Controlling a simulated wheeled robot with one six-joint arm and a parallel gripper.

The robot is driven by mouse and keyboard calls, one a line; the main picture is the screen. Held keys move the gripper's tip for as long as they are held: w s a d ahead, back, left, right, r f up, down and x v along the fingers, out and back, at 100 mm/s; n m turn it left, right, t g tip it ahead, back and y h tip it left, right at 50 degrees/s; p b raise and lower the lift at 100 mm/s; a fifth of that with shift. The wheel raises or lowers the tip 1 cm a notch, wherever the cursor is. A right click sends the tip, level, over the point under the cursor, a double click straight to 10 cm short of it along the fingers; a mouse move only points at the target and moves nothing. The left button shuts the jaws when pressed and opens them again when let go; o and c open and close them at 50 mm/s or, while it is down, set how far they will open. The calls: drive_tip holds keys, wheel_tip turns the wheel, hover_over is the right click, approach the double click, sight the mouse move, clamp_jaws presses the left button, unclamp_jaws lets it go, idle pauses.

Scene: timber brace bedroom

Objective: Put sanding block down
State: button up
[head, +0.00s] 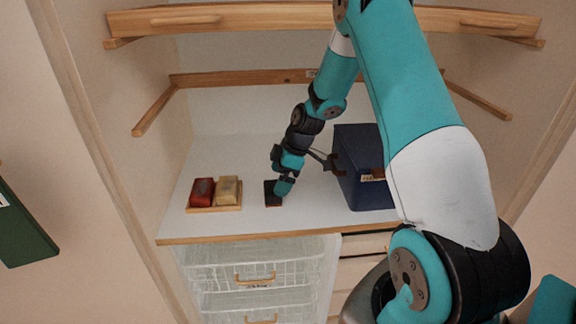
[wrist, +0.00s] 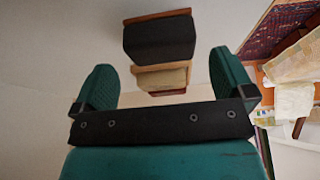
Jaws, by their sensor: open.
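A dark block with a brown wooden edge (head: 272,194), which looks like the sanding block, lies on the white shelf surface to the right of a small wooden tray (head: 214,209). It also shows in the wrist view (wrist: 160,40), beyond the fingertips. My gripper (head: 284,186) is close beside the block in the head view and partly overlaps its right side. I cannot tell whether a finger touches the block.
The tray holds a red block (head: 202,191) and a tan block (head: 227,190). A dark blue box (head: 361,166) stands to the right of my gripper. Wooden rails (head: 245,78) cross the back and top. White wire drawers (head: 255,277) are below the shelf. Shelf between block and box is clear.

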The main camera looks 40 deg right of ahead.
drive_tip(key=b+v, duration=0.2)
drive_tip(key=v, duration=0.4)
drive_tip(key=s+a+r+m+g, duration=0.1)
drive_tip(key=s+a+r, duration=0.35)
drive_tip(key=a, duration=0.45)
drive_tip(key=s+a+r+m, duration=0.1)
drive_tip(key=s+a+r, duration=0.35)
drive_tip(key=a, duration=0.55)
drive_tip(key=s+a+r+m, duration=0.1)
drive_tip(key=s+a, duration=0.3)
drive_tip(key=s, duration=0.4)
drive_tip(key=s+a+r+m+g, duration=0.1)
drive_tip(key=s+a, duration=0.3)
drive_tip(key=s, duration=0.5)
drive_tip(key=shift+a+r+g, duration=0.3)
drive_tip(key=shift+a+r, duration=0.05)
drive_tip(key=shift+r, duration=0.3)
